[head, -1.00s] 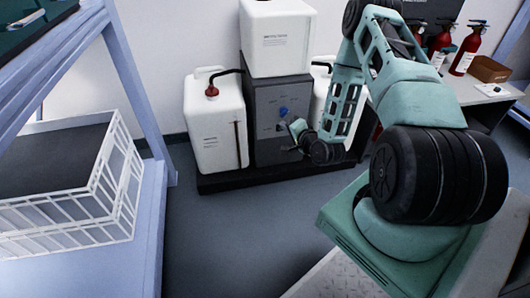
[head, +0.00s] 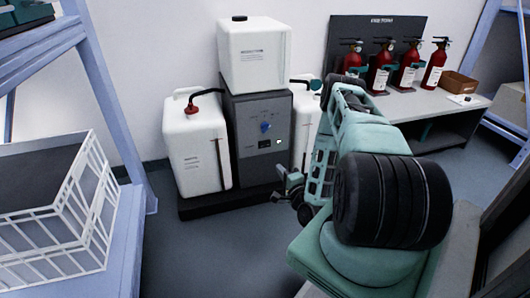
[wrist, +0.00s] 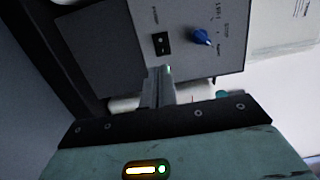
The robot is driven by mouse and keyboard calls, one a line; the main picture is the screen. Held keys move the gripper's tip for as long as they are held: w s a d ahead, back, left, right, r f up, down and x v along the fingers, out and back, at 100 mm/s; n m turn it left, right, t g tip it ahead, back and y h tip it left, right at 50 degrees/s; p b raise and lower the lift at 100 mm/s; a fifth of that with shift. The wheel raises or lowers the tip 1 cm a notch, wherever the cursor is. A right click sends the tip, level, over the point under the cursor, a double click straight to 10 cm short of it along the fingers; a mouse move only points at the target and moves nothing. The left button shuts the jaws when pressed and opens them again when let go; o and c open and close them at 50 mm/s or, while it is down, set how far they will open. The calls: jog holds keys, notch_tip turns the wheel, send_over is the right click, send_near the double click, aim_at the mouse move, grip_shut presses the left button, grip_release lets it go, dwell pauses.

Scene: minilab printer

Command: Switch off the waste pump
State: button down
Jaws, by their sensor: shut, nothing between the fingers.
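The waste pump looks to be the dark grey box (head: 245,165) between white canisters in the head view. In the wrist view the panel appears turned sideways, with the blue knob (wrist: 203,37) and the black switch (wrist: 162,43) both in sight. My gripper (head: 281,182) is shut and empty, below and in front of the panel. In the wrist view its fingers (wrist: 160,73) point towards the switch, apparently apart from it. The switch's position is too small to tell.
A white canister (head: 254,55) stands on top of the box, and another with a red cap (head: 196,145) stands at its left. A shelf with a white wire basket (head: 60,220) is at left. Red fire extinguishers (head: 380,68) stand on the right bench. Floor in front is clear.

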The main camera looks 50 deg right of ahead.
jog(key=b, duration=0.6)
send_near(262, 146)
jog(key=x, duration=0.5)
jog(key=shift+w+d+f, duration=0.15)
jog(key=shift+w, duration=0.05)
jog(key=shift+w+d+b, duration=0.3)
jog(key=shift+w, duration=0.35)
